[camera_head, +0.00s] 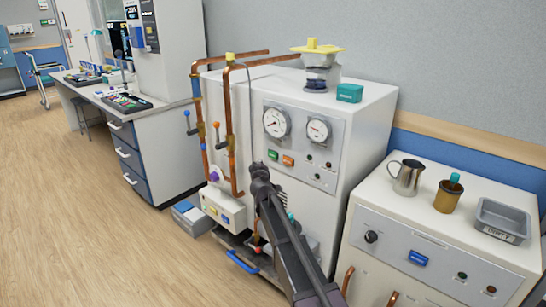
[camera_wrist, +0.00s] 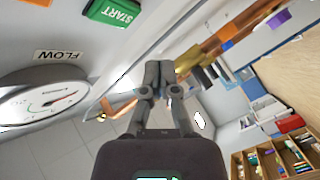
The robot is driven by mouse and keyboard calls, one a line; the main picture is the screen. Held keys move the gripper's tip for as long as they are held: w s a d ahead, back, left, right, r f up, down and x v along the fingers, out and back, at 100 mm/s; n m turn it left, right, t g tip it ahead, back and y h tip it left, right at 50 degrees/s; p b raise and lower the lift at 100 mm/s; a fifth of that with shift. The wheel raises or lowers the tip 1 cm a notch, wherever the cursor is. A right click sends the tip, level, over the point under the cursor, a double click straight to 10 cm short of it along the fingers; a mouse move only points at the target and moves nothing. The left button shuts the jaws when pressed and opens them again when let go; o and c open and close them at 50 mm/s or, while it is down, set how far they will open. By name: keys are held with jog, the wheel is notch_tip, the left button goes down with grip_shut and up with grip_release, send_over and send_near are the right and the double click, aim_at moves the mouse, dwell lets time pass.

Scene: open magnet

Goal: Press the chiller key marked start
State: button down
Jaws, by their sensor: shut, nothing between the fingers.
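The green start key (camera_head: 273,155) is on the grey gauge panel of the white chiller cabinet (camera_head: 350,205). It shows at the top of the wrist view, marked START (camera_wrist: 113,12). An orange key (camera_head: 288,160) sits just right of it in the head view. My gripper (camera_head: 259,168) is shut and empty, close below and left of the green key in the head view. In the wrist view my gripper's fingers (camera_wrist: 160,70) are together, with a visible gap to the green key. I cannot tell the exact distance to the panel.
Copper pipes (camera_head: 230,130) with valve handles run left of the panel. A gauge labelled FLOW (camera_wrist: 40,100) is beside the keys. A second cabinet (camera_head: 440,215) with a mug, cup and tray stands right. Open floor (camera_head: 80,220) lies left.

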aim_at(269, 155)
jog(key=shift+w+d, duration=0.65)
jog(key=shift+w, duration=0.2)
jog(key=shift+w+d, duration=0.65)
jog(key=shift+w, duration=0.15)
jog(key=shift+w+d, duration=0.1)
jog(key=shift+w, duration=0.05)
dwell(0.4)
jog(key=shift+w+d, duration=0.15)
jog(key=shift+w, duration=0.1)
jog(key=shift+w+d, duration=0.3)
jog(key=shift+w, duration=0.05)
dwell(1.1)
jog(key=shift+s+a, duration=0.1)
jog(key=shift+s, duration=0.05)
jog(key=shift+s+a, duration=0.4)
jog(key=shift+s, duration=0.15)
dwell(0.6)
jog(key=shift+s+a, duration=0.8)
jog(key=shift+s, duration=0.2)
jog(key=shift+s+a, duration=0.8)
jog(key=shift+s, duration=0.2)
